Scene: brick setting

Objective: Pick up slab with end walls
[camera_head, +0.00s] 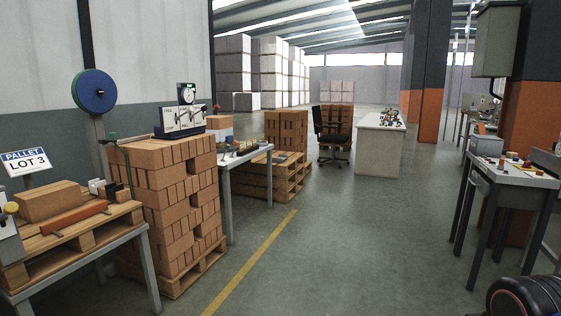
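I cannot make out for certain a slab with end walls in the head view. On the pallet-topped table (75,247) at the left lie a large brown block (50,201) and a long, low orange-red piece (74,217) in front of it. Small dark and pale pieces (104,188) sit at the right end of that table. Several small items, too small to tell apart, stand on the narrow table (243,157) behind the brick stack and on the right workbench (511,172). My gripper is not in view.
A tall brick stack (168,205) on a pallet, with a gauge unit (183,118) on top, stands beside the left table. An office chair (332,138) and a white counter (380,146) stand farther back. The middle floor (350,240) is clear, with a yellow line (250,262).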

